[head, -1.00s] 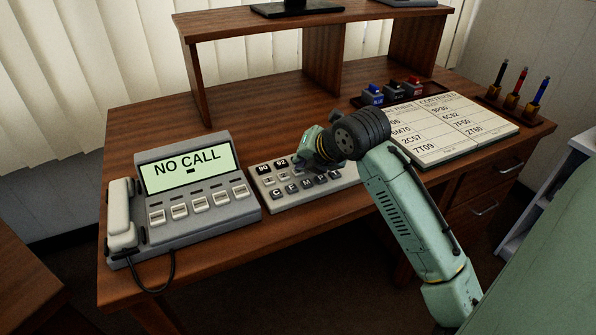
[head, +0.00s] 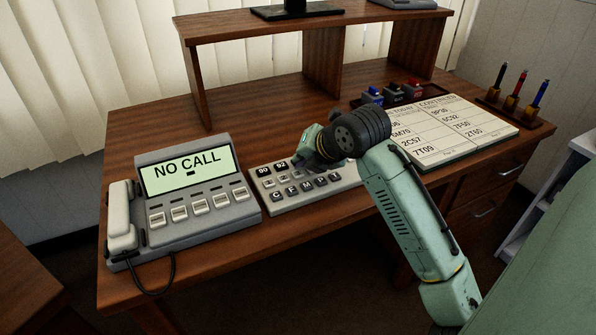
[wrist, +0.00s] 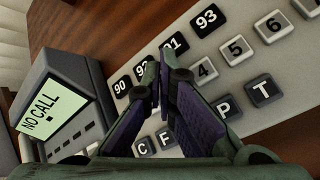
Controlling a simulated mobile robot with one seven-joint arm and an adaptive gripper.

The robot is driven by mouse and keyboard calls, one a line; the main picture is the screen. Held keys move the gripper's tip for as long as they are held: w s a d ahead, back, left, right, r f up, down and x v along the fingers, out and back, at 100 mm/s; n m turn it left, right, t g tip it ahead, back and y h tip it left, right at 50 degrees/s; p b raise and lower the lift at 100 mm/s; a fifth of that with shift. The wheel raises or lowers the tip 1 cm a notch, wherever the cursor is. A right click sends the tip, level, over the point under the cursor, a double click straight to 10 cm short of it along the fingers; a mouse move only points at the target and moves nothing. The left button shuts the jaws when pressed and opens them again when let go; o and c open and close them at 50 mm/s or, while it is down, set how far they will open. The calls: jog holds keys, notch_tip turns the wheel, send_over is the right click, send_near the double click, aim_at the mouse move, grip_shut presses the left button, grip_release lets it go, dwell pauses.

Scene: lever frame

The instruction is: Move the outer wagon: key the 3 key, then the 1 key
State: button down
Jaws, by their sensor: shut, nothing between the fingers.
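The grey keypad (head: 262,202) lies on the desk, with a row of light keys between a row of dark numbered plates and a row of dark letter keys. My gripper (head: 298,163) is over its left-middle part, fingers pointing down. In the wrist view my gripper (wrist: 160,88) is shut and empty, its fingers over the light-key row, left of the 4 key (wrist: 205,70). The fingers cover the spot where the 3 key would be. A light key at the left end (wrist: 122,106) shows, but its mark is unreadable. I cannot tell whether the fingertips touch a key. No wagon is in view.
A desk phone (head: 205,215) with a NO CALL screen stands left of the keypad. A paper chart (head: 455,130) lies to the right, with blue, black and red stamps (head: 394,93) behind it. A pen holder (head: 515,110) is at the far right. A shelf (head: 322,62) stands behind.

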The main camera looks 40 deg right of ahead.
aim_at(272, 182)
jog(key=shift+r, duration=0.15)
jog(key=shift+w+a+b, duration=0.25)
jog(key=shift+w+a, duration=0.05)
jog(key=shift+a, duration=0.9)
jog(key=shift+w+a+b, duration=0.25)
jog(key=shift+a+b, duration=0.05)
jog(key=shift+a, duration=0.85)
jog(key=shift+w+a+b, duration=0.25)
jog(key=shift+w+a, duration=0.05)
jog(key=shift+a, duration=0.9)
jog(key=shift+f+b, duration=0.45)
jog(key=shift+b, duration=0.1)
jog(key=shift+f+b, duration=0.35)
jog(key=shift+b, duration=0.1)
jog(key=shift+r, duration=0.1)
jog(key=shift+r+p, duration=0.45)
jog(key=shift+r, duration=0.25)
